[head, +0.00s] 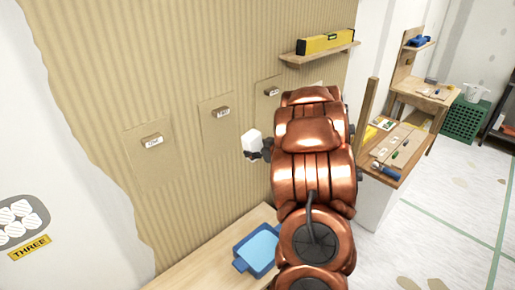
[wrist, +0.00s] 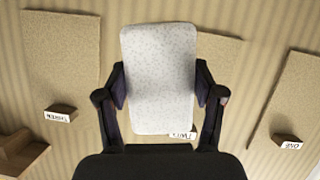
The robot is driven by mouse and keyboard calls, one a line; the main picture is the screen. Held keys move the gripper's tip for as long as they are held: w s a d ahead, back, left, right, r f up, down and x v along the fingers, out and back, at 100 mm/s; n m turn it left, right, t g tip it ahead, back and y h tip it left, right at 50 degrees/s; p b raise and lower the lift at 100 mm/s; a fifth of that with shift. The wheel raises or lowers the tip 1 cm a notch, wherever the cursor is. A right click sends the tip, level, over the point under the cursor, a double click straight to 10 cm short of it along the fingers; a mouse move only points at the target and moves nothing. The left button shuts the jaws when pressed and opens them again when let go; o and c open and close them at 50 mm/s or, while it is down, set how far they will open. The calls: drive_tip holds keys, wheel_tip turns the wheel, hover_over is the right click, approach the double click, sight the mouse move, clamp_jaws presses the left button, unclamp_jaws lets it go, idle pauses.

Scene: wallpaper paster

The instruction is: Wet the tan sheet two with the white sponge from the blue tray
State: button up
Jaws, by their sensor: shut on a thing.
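My gripper (head: 257,152) is shut on the white sponge (head: 251,138), gripping its sides. In the wrist view the sponge (wrist: 158,75) stands between the two fingers (wrist: 160,95). It covers much of tan sheet two (wrist: 220,65) and part of its label. In the head view sheet two (head: 218,136) hangs on the wall in the middle, with the sponge to its right. Whether the sponge touches the sheet cannot be told. The blue tray (head: 241,265), with light blue inside, sits on the wooden bench below.
Sheet one (head: 145,165) hangs left of sheet two and sheet three (head: 266,108) right; small labelled blocks sit on them. A shelf (head: 318,52) with a yellow level (head: 326,41) is above. A tool bench (head: 410,150) stands at right.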

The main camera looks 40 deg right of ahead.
drive_tip(key=shift+w+p, duration=0.75)
drive_tip(key=shift+w, duration=2.2)
drive_tip(key=shift+w+d, duration=0.1)
drive_tip(key=shift+w, duration=1.2)
idle(0.6)
idle(1.4)
drive_tip(key=shift+a, duration=1.7)
drive_tip(key=shift+d, duration=0.15)
drive_tip(key=shift+w+a, duration=0.1)
drive_tip(key=shift+a, duration=2.4)
